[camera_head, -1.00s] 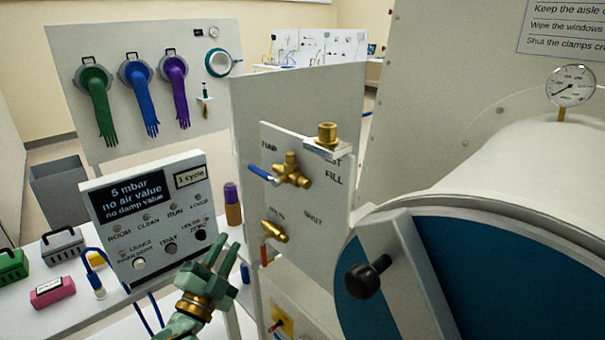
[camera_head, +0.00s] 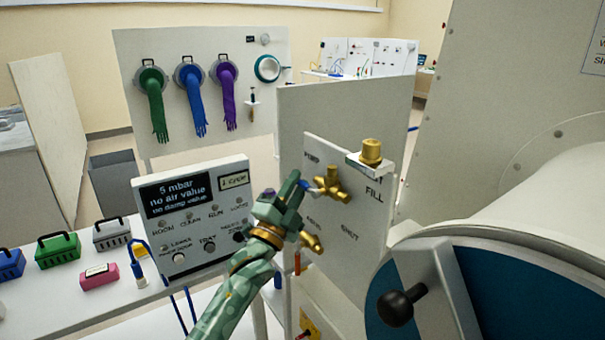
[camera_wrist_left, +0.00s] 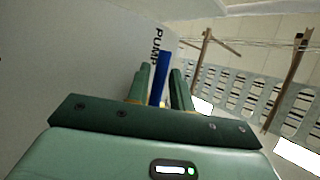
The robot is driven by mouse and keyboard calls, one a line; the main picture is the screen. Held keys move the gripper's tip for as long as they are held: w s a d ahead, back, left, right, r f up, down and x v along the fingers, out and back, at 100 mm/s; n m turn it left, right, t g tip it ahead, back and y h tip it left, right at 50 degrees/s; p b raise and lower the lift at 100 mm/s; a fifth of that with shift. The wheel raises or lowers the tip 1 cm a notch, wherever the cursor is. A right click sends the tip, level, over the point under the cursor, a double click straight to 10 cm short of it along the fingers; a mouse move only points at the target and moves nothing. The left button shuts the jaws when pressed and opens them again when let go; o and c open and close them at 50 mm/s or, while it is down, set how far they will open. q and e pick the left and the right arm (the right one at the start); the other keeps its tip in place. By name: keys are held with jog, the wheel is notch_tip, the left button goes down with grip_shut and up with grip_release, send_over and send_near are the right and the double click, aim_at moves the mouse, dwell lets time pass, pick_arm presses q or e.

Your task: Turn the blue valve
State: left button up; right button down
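The blue valve handle (camera_head: 307,185) is a short blue lever on a brass valve (camera_head: 332,183), on the upright white panel under the word PUMP. My left gripper (camera_head: 297,181) is at this handle, its fingertips partly hiding it in the head view. In the left wrist view the blue handle (camera_wrist_left: 158,78) stands between the two fingers (camera_wrist_left: 159,88). A narrow gap seems to show on each side, so the fingers look open around the handle and not closed on it. My right gripper is in neither view.
A second brass valve (camera_head: 312,242) with a red handle (camera_head: 297,263) sits just below. A brass fitting (camera_head: 371,152) juts out at the upper right. The display box (camera_head: 195,215) stands close at left, and a large blue round door (camera_head: 480,290) is at right.

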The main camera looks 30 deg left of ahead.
pick_arm(q)
jog(key=shift+x, duration=1.65)
grip_shut()
